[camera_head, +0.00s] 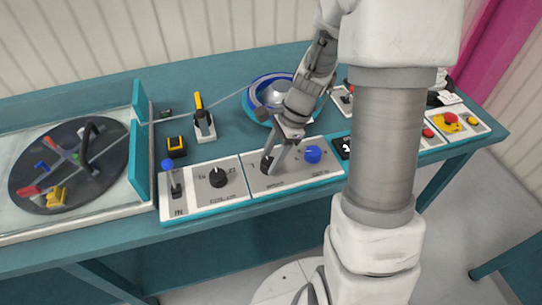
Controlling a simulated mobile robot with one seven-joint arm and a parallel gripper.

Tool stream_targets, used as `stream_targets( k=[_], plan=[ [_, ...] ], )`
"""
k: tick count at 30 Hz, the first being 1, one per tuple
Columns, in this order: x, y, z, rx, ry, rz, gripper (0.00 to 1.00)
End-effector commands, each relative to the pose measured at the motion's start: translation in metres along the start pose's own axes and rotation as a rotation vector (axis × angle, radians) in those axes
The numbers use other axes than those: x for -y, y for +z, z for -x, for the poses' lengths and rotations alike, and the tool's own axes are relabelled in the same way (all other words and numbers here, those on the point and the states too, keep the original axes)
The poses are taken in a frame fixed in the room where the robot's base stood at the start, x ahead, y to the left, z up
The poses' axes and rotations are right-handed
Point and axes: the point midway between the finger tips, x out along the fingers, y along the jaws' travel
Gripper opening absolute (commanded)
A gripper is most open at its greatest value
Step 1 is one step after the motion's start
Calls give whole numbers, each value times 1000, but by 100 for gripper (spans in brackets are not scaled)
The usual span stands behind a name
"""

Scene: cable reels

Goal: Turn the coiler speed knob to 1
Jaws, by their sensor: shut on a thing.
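A white control panel (291,176) at the middle front of the teal bench carries a black knob (266,166) on its left and a blue knob (313,154) on its right. My gripper (269,162) reaches down from above and is shut on this black knob, with its fingers hiding much of it. A small "1" seems to stand at the knob's upper left. Where the pointer stands cannot be told. Another black knob (217,177) sits on the panel to the left, with small marks around it. The panel labels are too small to read surely.
A blue-handled lever (171,179) stands left of the knobs. A yellow-handled lever (201,118) and a yellow-black switch (176,146) stand behind. A blue reel (261,97) lies behind my gripper. A dark turntable (60,195) is at left. Red buttons (450,118) are at right; my arm hides part of the bench.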

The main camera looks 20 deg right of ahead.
Motion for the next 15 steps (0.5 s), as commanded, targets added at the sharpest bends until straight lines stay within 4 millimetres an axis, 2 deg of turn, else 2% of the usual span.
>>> stream_targets(
  k=[15],
  plan=[
    [3, 2, 2, 2, 160, 380, 0]
  ],
)
